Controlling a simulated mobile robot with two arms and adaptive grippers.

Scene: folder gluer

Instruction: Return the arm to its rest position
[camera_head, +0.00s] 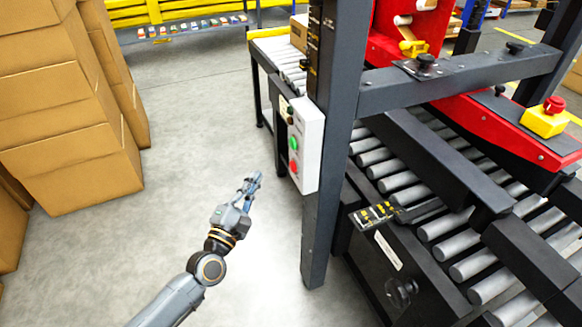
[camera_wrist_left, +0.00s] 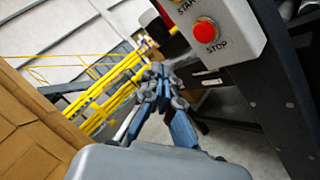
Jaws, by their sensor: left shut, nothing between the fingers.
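My left gripper (camera_head: 253,183) is shut and empty in the head view. It hangs over the bare floor, to the left of the machine's control box and apart from it. It also shows in the left wrist view (camera_wrist_left: 162,82), with its fingers together. My left arm comes in from the bottom of the head view. The white control box (camera_head: 307,146) has a green button (camera_head: 294,144) and a red button (camera_head: 293,168). In the left wrist view the red button (camera_wrist_left: 204,32) is labelled STOP. My right gripper is not in view.
The folder gluer's dark post (camera_head: 322,220) and roller conveyor (camera_head: 440,225) stand to the right. A red and yellow emergency stop (camera_head: 546,116) sits on the red beam. Stacked cardboard boxes (camera_head: 70,150) stand at the left. The grey floor (camera_head: 190,110) between is clear.

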